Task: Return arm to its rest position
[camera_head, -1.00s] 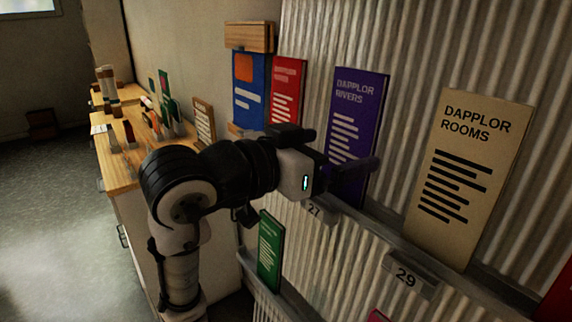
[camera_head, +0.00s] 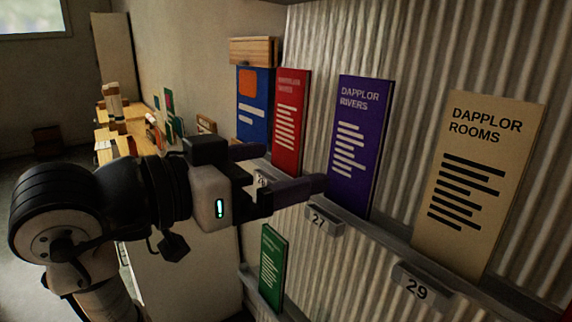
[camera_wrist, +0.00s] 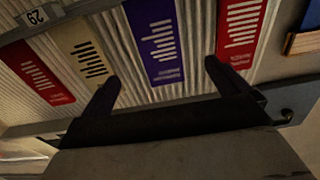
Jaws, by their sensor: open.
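My gripper (camera_head: 290,170) is open and empty in the head view, its two fingers pointing right toward the corrugated display wall. Its fingertips appear in front of the ledge between the red leaflet (camera_head: 290,120) and the purple "Dapplor Rivers" leaflet (camera_head: 357,140). I cannot tell the exact gap to the wall. In the wrist view, the two spread fingers of my gripper (camera_wrist: 165,80) have the purple leaflet (camera_wrist: 155,40) showing between them, with nothing held.
A tan "Dapplor Rooms" leaflet (camera_head: 475,180) stands on the ledge above label 29 (camera_head: 415,288). A green leaflet (camera_head: 271,265) stands on a lower ledge. A blue leaflet (camera_head: 253,105) is further back. A wooden-topped counter (camera_head: 103,155) with several small items stands behind my arm.

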